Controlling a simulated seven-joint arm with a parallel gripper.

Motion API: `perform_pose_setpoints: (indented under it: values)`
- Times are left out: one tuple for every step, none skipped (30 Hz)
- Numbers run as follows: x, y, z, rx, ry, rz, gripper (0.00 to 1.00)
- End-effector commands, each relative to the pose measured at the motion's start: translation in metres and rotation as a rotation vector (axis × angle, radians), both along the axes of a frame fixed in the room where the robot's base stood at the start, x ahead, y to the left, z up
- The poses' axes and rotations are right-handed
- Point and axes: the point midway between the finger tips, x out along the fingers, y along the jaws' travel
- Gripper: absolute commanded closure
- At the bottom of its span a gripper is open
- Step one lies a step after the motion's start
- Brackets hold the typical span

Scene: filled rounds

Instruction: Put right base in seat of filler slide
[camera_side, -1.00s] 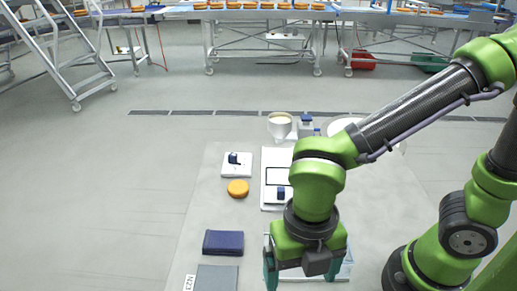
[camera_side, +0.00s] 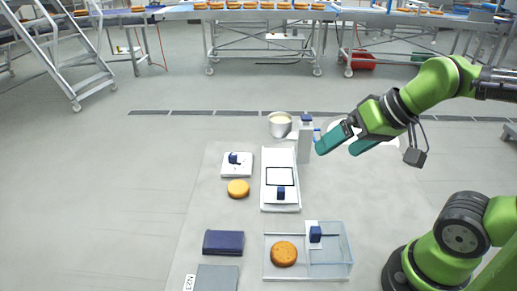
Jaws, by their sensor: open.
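One round golden base (camera_side: 238,188) lies on the mat left of the slide. Another, browner round base (camera_side: 284,253) lies in the left part of a clear tray (camera_side: 347,262) nearer the camera, and is the one further right. My gripper (camera_side: 338,148) is open and empty, tilted, with teal fingers, to the right of the slide's far end and well away from both bases.
A white bottle-like unit with a blue cap (camera_side: 305,145) stands close left of my gripper. A cream-filled cup (camera_side: 280,126) stands behind the slide. A white piece with a blue knob (camera_side: 315,235) sits in the tray. A dark blue case (camera_side: 223,243) lies front left.

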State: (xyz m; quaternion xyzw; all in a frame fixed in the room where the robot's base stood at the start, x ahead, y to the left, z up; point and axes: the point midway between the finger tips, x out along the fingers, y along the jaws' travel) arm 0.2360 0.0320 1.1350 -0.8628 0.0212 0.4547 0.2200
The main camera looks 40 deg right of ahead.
Motion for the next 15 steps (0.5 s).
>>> perform_pose_setpoints:
  values:
    - [0.0, 0.0, 0.0, -0.001, 0.001, 0.002, 0.05]
    - [0.0, 0.0, 0.0, -0.001, 0.001, 0.002, 0.05]
    - [0.0, 0.0, 0.0, -0.002, 0.0, 0.003, 0.05]
    - [0.0, 0.0, 0.0, -0.002, 0.0, 0.004, 0.05]
    - [0.0, 0.0, 0.0, -0.002, 0.0, 0.004, 0.05]
    - [0.0, 0.001, 0.0, -0.003, 0.0, 0.004, 0.05]
    - [0.0, 0.001, 0.0, -0.003, 0.001, 0.005, 0.05]
    - [0.0, 0.002, 0.0, -0.003, 0.0, 0.009, 0.05]
    - [0.0, 0.004, -0.001, -0.003, 0.005, 0.02, 0.05]
    - [0.0, 0.008, -0.003, -0.004, 0.012, 0.035, 0.05]
    - [0.0, 0.013, -0.006, -0.008, 0.024, 0.056, 0.05]
    - [0.0, 0.023, -0.01, -0.016, 0.045, 0.095, 0.05]
    - [0.0, 0.032, -0.013, -0.027, 0.061, 0.136, 0.05]
    - [0.0, 0.044, -0.017, -0.044, 0.082, 0.188, 0.05]
    - [-0.002, 0.062, -0.023, -0.085, 0.111, 0.29, 0.05]
